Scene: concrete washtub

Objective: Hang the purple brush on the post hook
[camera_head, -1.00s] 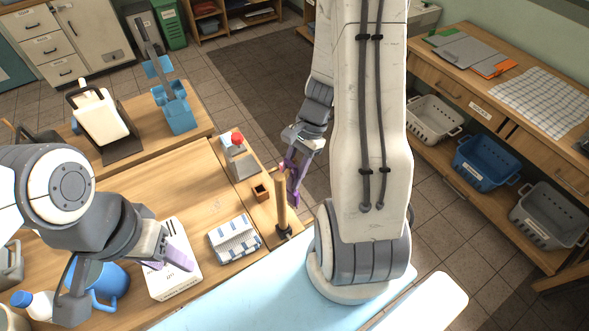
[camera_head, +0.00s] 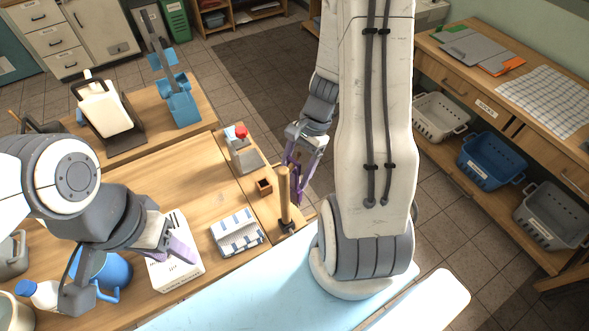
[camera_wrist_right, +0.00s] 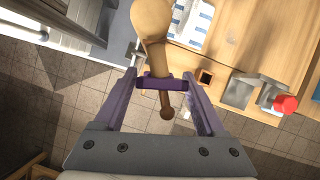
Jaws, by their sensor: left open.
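The wooden post (camera_head: 284,195) stands upright at the right edge of the wooden table. In the right wrist view the post (camera_wrist_right: 158,22) is seen from above, and its peg hook (camera_wrist_right: 165,100) ends in a small knob. The purple brush (camera_wrist_right: 154,81) shows as a short purple piece between my right fingertips, crossing the peg; I cannot tell whether it is around the peg or only over it. Most of the brush is hidden. My right gripper (camera_head: 301,187) is beside the post, its spread purple fingers against the brush's sides. My left gripper (camera_head: 170,240) is open and empty over the white box.
A striped folded cloth (camera_head: 238,236), a small wooden box (camera_head: 264,187) and a grey item with a red knob (camera_head: 243,150) are near the post. A blue jug (camera_head: 110,270) and white box (camera_head: 178,265) lie at left. A light blue surface is in front.

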